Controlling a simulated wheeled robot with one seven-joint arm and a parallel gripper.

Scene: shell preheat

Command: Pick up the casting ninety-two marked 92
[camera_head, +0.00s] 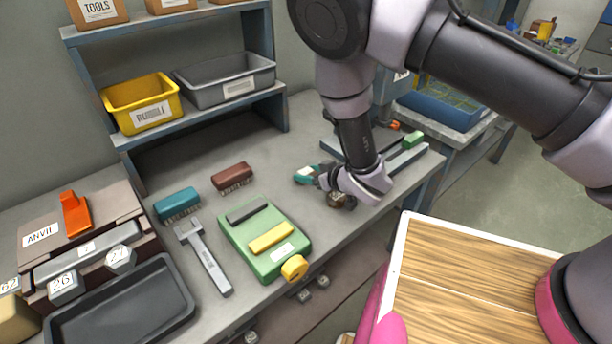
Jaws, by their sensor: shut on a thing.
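My gripper (330,190) is low over the workbench, right of the green device. It is shut on a small dark object (341,201), mostly hidden by the gripper itself. I cannot read a mark on that object, and no 92 is legible anywhere in view. A casting marked 26 (66,287) and a casting marked 27 (121,260) sit at the left, in front of the block labelled ANVIL. A label reading 62 (9,285) shows at the left edge, partly cut off.
A dark empty tray (125,308) lies front left. A green device (262,253) with a yellow knob, a grey fork-ended tool (206,262), a teal brush (177,203) and a brown brush (232,177) lie between it and my gripper. A shelf (205,108) with bins stands behind.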

